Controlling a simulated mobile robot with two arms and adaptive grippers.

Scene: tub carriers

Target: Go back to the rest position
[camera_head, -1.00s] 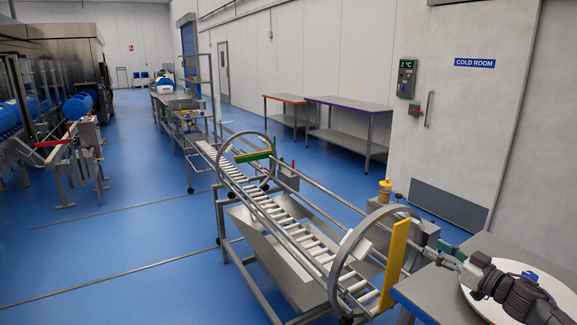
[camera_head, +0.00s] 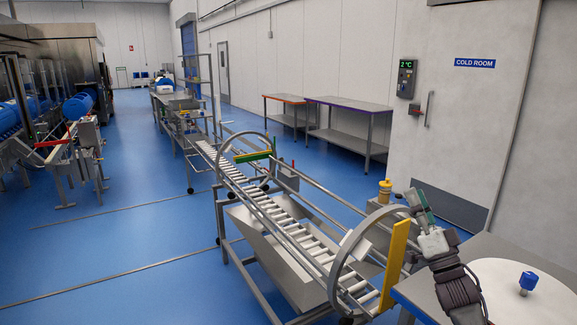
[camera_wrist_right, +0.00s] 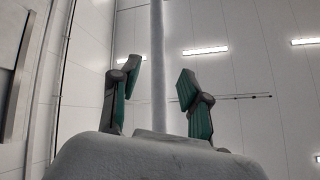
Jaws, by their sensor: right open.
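My right gripper (camera_head: 420,206) is at the lower right of the head view, raised in front of the cold room door and beside the near end of the roller conveyor. In the right wrist view its two green-padded fingers (camera_wrist_right: 160,92) stand apart with nothing between them, pointing up toward the ceiling and wall. My left gripper does not show in either view. A round white disc (camera_head: 510,292) with a small blue knob (camera_head: 528,281) lies on the table at the lower right, apart from the gripper.
The roller conveyor (camera_head: 290,225) with metal hoops and a yellow upright plate (camera_head: 395,265) runs close left of my right arm. The grey table (camera_head: 490,247) is at the right. Two side tables (camera_head: 345,105) stand along the wall. Blue floor at left is largely clear.

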